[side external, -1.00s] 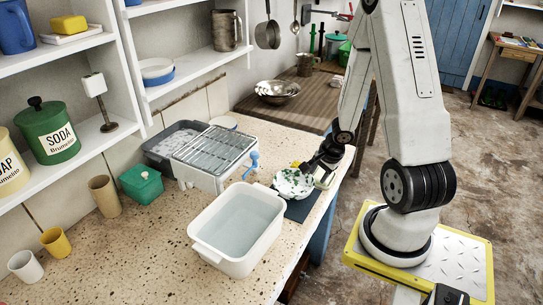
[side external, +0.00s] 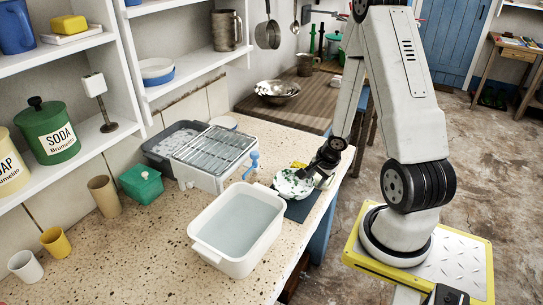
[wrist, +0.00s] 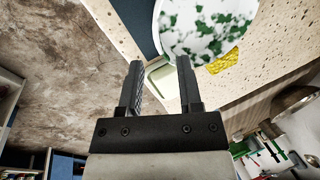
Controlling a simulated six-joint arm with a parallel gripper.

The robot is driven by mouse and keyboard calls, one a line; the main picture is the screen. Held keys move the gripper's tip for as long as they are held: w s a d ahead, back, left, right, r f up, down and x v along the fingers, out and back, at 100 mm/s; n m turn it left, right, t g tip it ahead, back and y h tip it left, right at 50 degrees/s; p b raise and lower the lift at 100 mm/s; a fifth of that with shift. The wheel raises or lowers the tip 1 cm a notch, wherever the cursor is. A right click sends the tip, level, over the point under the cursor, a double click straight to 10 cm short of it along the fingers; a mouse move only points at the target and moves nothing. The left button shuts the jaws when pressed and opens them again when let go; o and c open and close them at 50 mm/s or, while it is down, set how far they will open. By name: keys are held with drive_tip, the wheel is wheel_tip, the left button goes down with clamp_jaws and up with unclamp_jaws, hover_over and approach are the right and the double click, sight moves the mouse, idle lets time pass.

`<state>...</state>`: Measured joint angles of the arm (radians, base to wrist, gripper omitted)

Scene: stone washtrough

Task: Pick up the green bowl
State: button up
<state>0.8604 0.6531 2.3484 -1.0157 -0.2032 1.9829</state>
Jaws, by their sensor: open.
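A white bowl with green blotches (side external: 289,184) sits upright on a dark mat (side external: 299,211) near the counter's right edge. No plain green bowl shows on this part of the counter. In the wrist view the patterned bowl (wrist: 205,28) is at the top, partly cut off by the frame. My gripper (side external: 305,173) is at the bowl's right side in the side view. In the wrist view my gripper (wrist: 160,63) is open, with nothing held between the fingers. The right fingertip overlaps the bowl's near rim; I cannot tell whether they touch.
A pale green-edged item (wrist: 158,78) shows between the fingers. A yellow item (wrist: 223,62) lies beside the bowl. The front-left counter has bare room.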

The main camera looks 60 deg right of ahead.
sight(311, 196)
drive_tip(key=shift+x, duration=2.6)
drive_tip(key=shift+d, duration=0.1)
clamp_jaws()
